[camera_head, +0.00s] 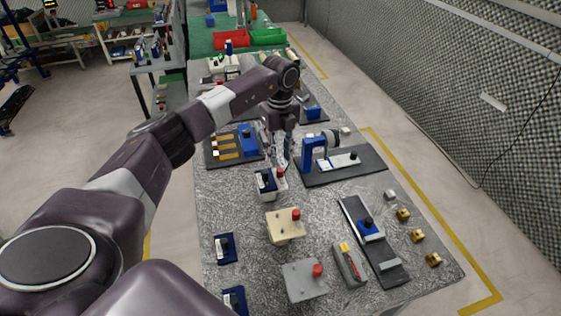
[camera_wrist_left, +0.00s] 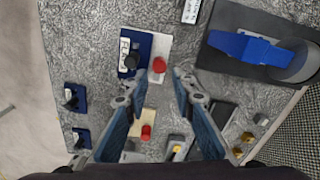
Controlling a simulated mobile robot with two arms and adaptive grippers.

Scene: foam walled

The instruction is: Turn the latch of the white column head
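The white column head (camera_wrist_left: 157,42) is a pale block with a red knob-like latch (camera_wrist_left: 159,65) near its lower edge in the left wrist view. My left gripper (camera_wrist_left: 157,82) is open and empty, pointing down. Its blue fingers lie apart on either side of the red latch's line in the wrist view. I cannot tell its height above the latch. My right gripper is in neither view.
A blue block with a black knob (camera_wrist_left: 132,55) stands right beside the white head. A beige block (camera_head: 285,228) and a grey block (camera_head: 302,283), both with red knobs, stand nearer. A blue fixture on a dark plate (camera_head: 340,172) stands to the right. Bare table lies between them.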

